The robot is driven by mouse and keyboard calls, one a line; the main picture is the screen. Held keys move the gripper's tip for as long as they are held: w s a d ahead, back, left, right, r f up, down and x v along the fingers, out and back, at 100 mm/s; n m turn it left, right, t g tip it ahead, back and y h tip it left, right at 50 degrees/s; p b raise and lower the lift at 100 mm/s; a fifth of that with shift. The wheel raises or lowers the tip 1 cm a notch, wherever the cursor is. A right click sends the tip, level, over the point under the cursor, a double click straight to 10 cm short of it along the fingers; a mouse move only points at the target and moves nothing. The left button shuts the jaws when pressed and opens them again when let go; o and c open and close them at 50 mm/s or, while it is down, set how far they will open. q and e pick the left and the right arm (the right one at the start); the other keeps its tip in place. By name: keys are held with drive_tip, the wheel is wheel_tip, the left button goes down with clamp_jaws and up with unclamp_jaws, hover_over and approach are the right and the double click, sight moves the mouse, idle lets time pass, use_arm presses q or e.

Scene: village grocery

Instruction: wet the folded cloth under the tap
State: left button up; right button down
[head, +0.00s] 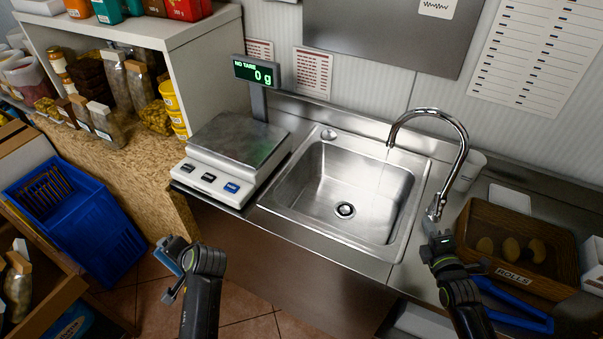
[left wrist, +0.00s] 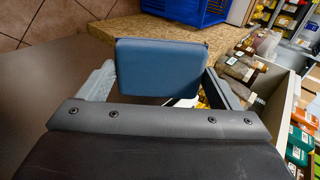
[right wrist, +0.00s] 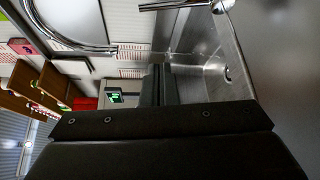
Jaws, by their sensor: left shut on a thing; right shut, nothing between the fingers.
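The folded cloth (left wrist: 160,68) is a flat blue pad between the fingers of my left gripper (head: 176,268). That gripper is shut on it, in front of the counter and low left of the sink; the cloth shows partly in the head view (head: 171,252). The chrome tap (head: 462,140) arches over the steel sink (head: 335,185); its spout also shows in the right wrist view (right wrist: 60,35). A faint thin line, seemingly water, runs from the spout towards the basin. My right gripper (head: 436,238) is shut and empty beside the tap's base; I cannot tell whether it touches.
A scale (head: 235,145) reading 0 g stands left of the sink. A wicker rolls basket (head: 515,245) and a white cup (head: 468,170) stand right of the tap. A blue crate (head: 80,225) is at the left. The basin is empty.

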sight(437, 206)
use_arm(q)
drive_tip(key=shift+s+f, duration=0.1)
drive_tip(key=shift+s, duration=0.25)
drive_tip(key=shift+w+f+b, duration=0.2)
drive_tip(key=shift+f+b, duration=0.35)
drive_tip(key=shift+f, duration=0.05)
drive_tip(key=shift+w+f+b, duration=0.2)
drive_tip(key=shift+f+b, duration=0.35)
use_arm(e)
drive_tip(key=w+f, duration=0.1)
drive_tip(key=w, duration=0.8)
use_arm(q)
drive_tip(key=shift+s+f, duration=0.1)
drive_tip(key=shift+s, duration=0.2)
drive_tip(key=shift+w+f, duration=0.1)
drive_tip(key=shift+w, duration=0.1)
use_arm(e)
drive_tip(key=d, duration=0.1)
drive_tip(key=s+d, duration=0.1)
drive_tip(key=s+d+r, duration=0.1)
drive_tip(key=d, duration=0.1)
drive_tip(key=shift+w, duration=0.1)
use_arm(q)
drive_tip(key=shift+b, duration=0.35)
